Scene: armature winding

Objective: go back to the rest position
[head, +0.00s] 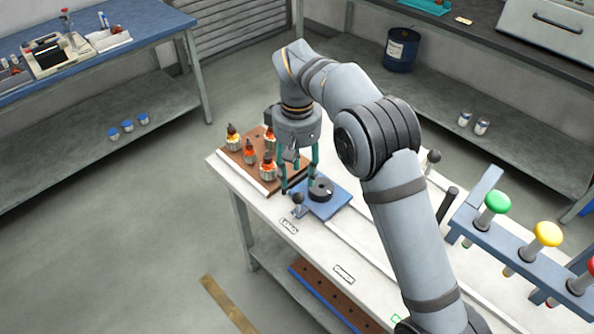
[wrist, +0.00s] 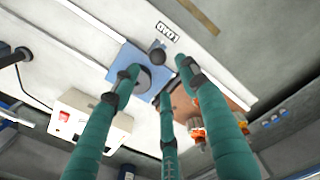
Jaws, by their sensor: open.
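My gripper (head: 300,172) has teal fingers and hangs above the white bench, between the brown board and the blue plate. In the wrist view its fingers (wrist: 160,85) are spread apart with nothing between them. The brown wooden board (head: 291,178) carries several armatures with orange windings, one of them at the front (head: 267,167). The blue plate (head: 325,207) holds a dark round fixture (head: 321,188), with a black-knobbed lever (head: 298,199) beside it. In the head view my gripper partly covers the board.
A bench label (head: 289,226) lies in front of the plate. Green, yellow and red knobs (head: 547,234) stand on a blue rack at the right. A blue-topped table (head: 150,22) stands back left, and a dark blue drum (head: 401,52) stands on a shelf behind. The floor at left is clear.

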